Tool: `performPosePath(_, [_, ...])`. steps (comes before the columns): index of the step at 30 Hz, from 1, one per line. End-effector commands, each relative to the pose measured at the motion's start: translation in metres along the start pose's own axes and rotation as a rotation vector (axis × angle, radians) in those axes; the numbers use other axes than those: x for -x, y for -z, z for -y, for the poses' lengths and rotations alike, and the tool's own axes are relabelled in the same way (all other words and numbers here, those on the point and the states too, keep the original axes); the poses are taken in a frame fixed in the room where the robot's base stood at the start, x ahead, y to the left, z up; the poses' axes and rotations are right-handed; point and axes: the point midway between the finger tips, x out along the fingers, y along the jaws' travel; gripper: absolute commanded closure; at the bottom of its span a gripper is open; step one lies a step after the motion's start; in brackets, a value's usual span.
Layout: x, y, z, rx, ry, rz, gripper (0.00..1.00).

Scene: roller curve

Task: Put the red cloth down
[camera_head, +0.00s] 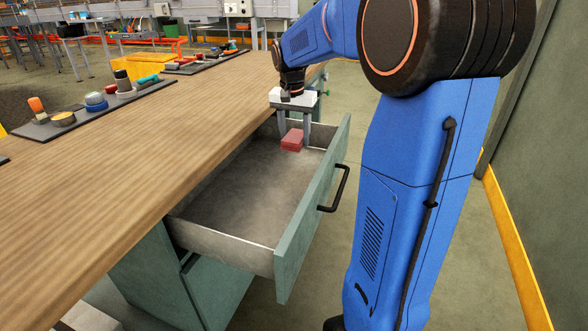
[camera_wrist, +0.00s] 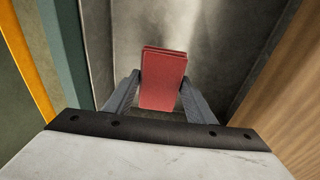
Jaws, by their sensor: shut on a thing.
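The red cloth (camera_head: 292,140) is a folded, block-like piece inside the open drawer (camera_head: 278,240), toward its far end. In the wrist view the red cloth (camera_wrist: 163,82) sits between the two fingers, with its folded layers showing at the top edge. My gripper (camera_head: 293,128) points down into the drawer and is shut on the cloth. The fingers also show in the wrist view, one on each side of the cloth (camera_wrist: 160,92). I cannot tell whether the cloth touches the drawer floor.
The drawer is otherwise empty, with bare floor in front of the cloth. Its green front with a black handle (camera_head: 337,190) stands on the right. The wooden worktop (camera_head: 120,180) lies to the left, holding dark trays (camera_head: 95,110) of small items.

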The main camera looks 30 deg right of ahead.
Motion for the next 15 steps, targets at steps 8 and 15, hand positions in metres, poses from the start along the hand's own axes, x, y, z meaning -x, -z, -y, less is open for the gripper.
performPosePath(8, [-0.046,-0.006,0.0,-0.002,-0.002,0.001,0.71])
performPosePath(15, [-0.063,-0.008,0.0,-0.002,-0.001,0.001,0.71])
